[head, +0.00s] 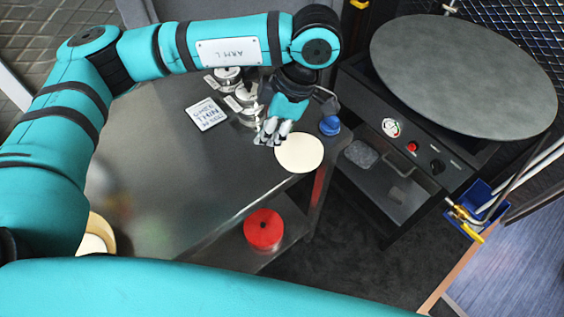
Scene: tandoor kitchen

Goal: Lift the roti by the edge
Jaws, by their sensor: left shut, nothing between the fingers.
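The roti (299,154) is a pale, flat round lying on the dark metal table near its right edge. My left gripper (268,141) is just beyond the roti's upper-left edge, pointing down toward the table. Its fingers are shut with nothing between them. I cannot tell whether the fingertips touch the roti. My right gripper does not show.
A round grey griddle (465,75) on a black stand is at the upper right. A blue-lidded container (329,125), steel canisters (247,115) and a white card (207,114) are near the gripper. A red round container (264,228) is on the lower shelf. The table's (165,170) middle is clear.

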